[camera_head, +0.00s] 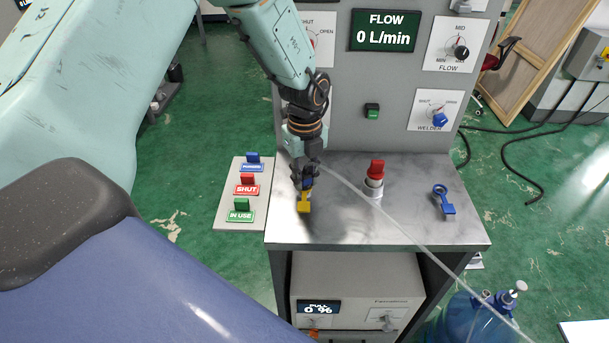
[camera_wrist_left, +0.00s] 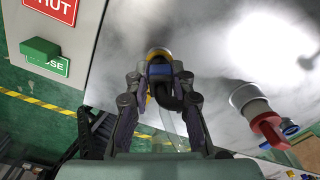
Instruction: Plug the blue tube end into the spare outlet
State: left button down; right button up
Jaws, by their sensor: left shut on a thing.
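My left gripper (camera_head: 305,178) points down over the left part of the metal bench top and is shut on the blue tube end. The blue tube end (camera_wrist_left: 159,72) shows between the two fingers in the left wrist view. A clear tube (camera_head: 410,237) runs from the gripper to the lower right. A yellow-handled outlet (camera_head: 304,206) is right below the gripper, and its yellow and pale rim (camera_wrist_left: 157,54) shows just beyond the blue end. The fingers hide the joint, so I cannot tell whether the end is seated. My right gripper is not in view.
A red-topped outlet (camera_head: 376,172) stands mid-bench. A blue ring-shaped piece (camera_head: 444,199) lies at the right. A tag board (camera_head: 241,213) with blue, red and green tags is at the left. A grey panel with a flow display (camera_head: 383,31) rises behind. A blue bottle (camera_head: 475,318) stands lower right.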

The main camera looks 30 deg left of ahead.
pick_arm(q)
jog(key=shift+s+f, duration=0.3)
jog(key=shift+f, duration=0.15)
jog(key=c, duration=1.5)
grip_release()
jog(key=o, duration=0.4)
jog(key=shift+w, duration=0.3)
jog(key=shift+r, duration=0.1)
jog(key=shift+o, duration=1.4)
jog(key=shift+s, duration=0.1)
jog(key=shift+o, duration=0.7)
jog(key=shift+w, duration=0.2)
jog(key=shift+s, duration=0.15)
jog(key=shift+r, duration=0.15)
